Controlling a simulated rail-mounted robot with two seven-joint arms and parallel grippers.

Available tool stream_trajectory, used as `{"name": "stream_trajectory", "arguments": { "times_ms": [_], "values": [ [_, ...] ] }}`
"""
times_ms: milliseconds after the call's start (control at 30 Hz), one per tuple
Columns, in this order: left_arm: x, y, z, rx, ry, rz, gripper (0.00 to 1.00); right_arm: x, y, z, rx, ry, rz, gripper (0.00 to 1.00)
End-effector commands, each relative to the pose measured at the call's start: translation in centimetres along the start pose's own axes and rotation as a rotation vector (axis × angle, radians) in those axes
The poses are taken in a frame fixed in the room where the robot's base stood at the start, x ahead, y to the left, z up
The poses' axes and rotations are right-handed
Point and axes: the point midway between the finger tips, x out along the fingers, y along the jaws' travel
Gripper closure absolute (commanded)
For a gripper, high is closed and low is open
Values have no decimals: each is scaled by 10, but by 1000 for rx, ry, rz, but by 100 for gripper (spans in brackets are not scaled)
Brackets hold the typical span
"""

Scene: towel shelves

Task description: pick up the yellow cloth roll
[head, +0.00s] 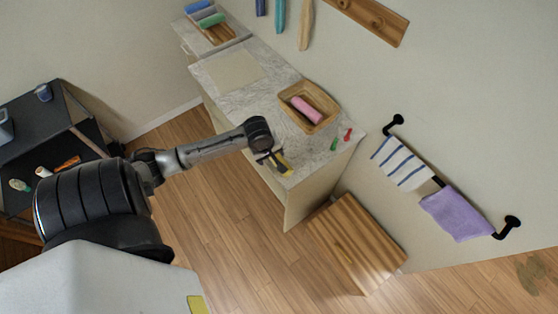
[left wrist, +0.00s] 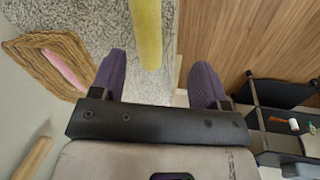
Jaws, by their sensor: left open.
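The yellow cloth roll (head: 286,168) lies near the front edge of the marble counter (head: 236,106) in the head view, partly hidden by my left gripper (head: 272,158). In the left wrist view the yellow roll (left wrist: 147,30) reaches down from the top edge to between the purple fingers of my left gripper (left wrist: 160,66). The fingers are open, with a gap on each side of the roll, wider on the right. My right gripper is in neither view.
A wicker basket (head: 285,98) holds a pink roll (head: 306,109) behind the yellow one. Small red and green items (head: 340,139) lie to its right. A wooden stool (head: 357,243) stands right of the counter. A dark shelf (head: 40,132) stands at left.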

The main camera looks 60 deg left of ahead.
Motion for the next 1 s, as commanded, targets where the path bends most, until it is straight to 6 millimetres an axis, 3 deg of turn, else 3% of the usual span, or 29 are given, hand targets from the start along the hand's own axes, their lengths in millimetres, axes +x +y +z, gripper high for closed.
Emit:
{"name": "stream_trajectory", "arguments": {
  "times_ms": [100, 267, 600, 1000],
  "values": [
    [-1, 9, -22, -131, 6, 4, 31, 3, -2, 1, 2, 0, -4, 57],
    [10, 14, -33, -213, 5, 6, 31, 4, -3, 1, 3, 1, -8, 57],
    [65, 15, -33, -221, 4, 7, 31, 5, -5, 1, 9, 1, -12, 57],
    [90, 16, -33, -218, 4, 7, 31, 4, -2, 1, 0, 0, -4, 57]
  ]
}}
